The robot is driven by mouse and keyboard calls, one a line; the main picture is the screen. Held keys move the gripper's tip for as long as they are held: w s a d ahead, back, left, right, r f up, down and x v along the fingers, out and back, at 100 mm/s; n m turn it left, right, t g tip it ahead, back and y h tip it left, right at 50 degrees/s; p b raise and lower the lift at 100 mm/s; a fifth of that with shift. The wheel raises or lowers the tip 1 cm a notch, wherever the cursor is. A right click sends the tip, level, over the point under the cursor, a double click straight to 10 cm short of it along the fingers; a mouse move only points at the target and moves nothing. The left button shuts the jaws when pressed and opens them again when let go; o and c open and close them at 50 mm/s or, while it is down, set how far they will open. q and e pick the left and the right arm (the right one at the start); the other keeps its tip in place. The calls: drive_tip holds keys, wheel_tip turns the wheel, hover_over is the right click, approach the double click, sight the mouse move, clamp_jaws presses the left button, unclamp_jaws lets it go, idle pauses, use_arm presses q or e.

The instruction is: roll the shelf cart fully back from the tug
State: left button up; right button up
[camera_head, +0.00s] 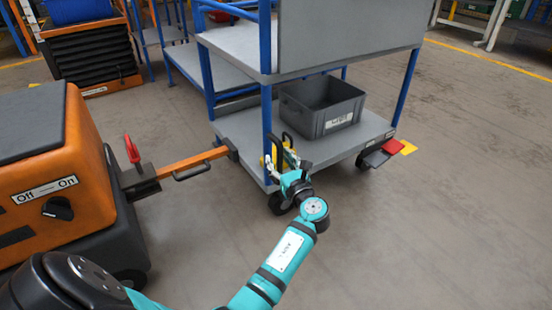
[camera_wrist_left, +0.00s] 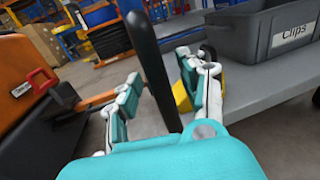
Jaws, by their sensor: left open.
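The shelf cart (camera_head: 330,150) has grey decks and blue posts. The orange tug (camera_head: 60,170) stands at the left with a red lever (camera_head: 132,148) upright on its coupling. An orange drawbar (camera_head: 195,160) reaches from the tug to the cart's near left side; I cannot tell whether it is latched. My left gripper (camera_head: 284,163) is at the cart's near corner. In the left wrist view the gripper (camera_wrist_left: 163,95) is open, with a black upright handle bar (camera_wrist_left: 152,65) between its fingers and no clear grip. My right gripper is out of view.
A grey bin (camera_head: 320,112) labelled Clips sits on the cart's lower deck. Red (camera_head: 376,158) and yellow (camera_head: 408,147) pedals stick out at the cart's right end. A dark drawer cabinet (camera_head: 95,55) stands at the back left. The floor to the right is clear.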

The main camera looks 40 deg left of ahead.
use_arm(q)
clamp_jaws()
drive_tip(key=shift+f, duration=0.1)
idle(0.8)
